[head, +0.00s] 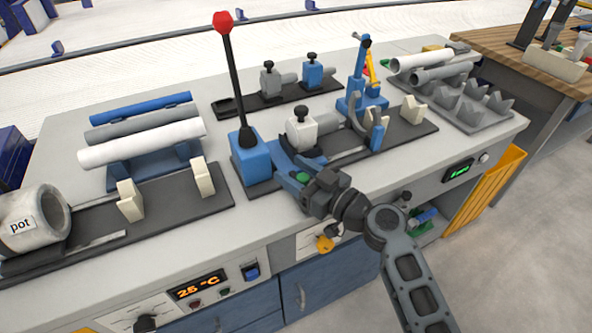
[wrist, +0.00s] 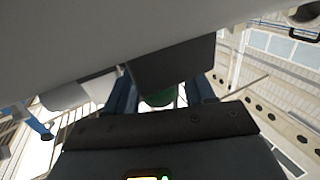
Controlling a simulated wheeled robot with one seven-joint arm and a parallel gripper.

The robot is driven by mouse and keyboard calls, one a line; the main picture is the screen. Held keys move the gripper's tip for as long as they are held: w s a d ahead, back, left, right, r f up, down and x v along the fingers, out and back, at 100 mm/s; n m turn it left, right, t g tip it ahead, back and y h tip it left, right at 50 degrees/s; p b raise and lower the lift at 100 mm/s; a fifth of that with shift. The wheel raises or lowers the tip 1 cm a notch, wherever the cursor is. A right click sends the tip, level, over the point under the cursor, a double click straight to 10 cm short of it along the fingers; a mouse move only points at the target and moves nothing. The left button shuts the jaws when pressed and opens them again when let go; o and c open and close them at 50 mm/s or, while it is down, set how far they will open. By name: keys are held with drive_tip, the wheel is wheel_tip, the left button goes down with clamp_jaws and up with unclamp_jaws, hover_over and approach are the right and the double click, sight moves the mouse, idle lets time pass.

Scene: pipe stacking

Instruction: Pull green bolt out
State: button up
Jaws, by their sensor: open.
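My gripper (head: 297,168) is at the front middle of the bench, just right of the blue lever base. In the wrist view my gripper (wrist: 160,92) shows its two blue fingers apart. A round green piece, which looks like the green bolt (wrist: 158,97), sits between the fingers, below a dark block edge. A small green patch, likely the same bolt (head: 303,177), shows among the fingers in the head view. Most of the bolt is hidden, and I cannot tell whether the fingers touch it.
The blue lever base (head: 250,160) with a red-knobbed lever stands close left of my gripper. A grey-and-white clamp block (head: 300,128) and a blue bender (head: 360,100) are behind it. Pipes (head: 140,143) lie on a rack at left. Bench drawers are below.

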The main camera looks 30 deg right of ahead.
drive_tip(key=shift+c, duration=0.5)
clamp_jaws()
